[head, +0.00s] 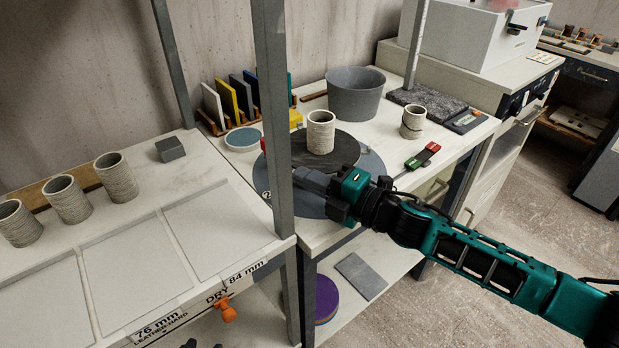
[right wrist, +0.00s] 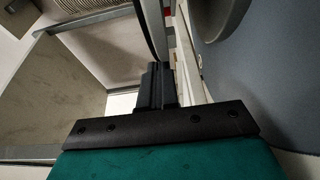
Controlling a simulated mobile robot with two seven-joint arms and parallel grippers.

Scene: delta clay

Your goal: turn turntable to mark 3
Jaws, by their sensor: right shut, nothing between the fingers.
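The turntable (head: 371,161) is a grey disc with a darker round top (head: 343,152) on the middle table. A ribbed clay cup (head: 320,132) stands upright on the dark top. A pale mark shows on the disc's left edge, partly behind the grey post; I cannot read it surely. My right gripper (head: 312,181) is at the front of the disc, its fingers shut and empty. I cannot tell whether they touch it. In the right wrist view the shut fingers (right wrist: 158,85) point forward, with the grey disc (right wrist: 245,75) at right. My left gripper is not in view.
A grey post (head: 275,110) stands just left of the turntable. A grey bucket (head: 355,94), colored boards (head: 233,98), another cup (head: 413,121) and a red-green block (head: 423,155) surround it. Ribbed cups (head: 116,177) stand on the left shelf.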

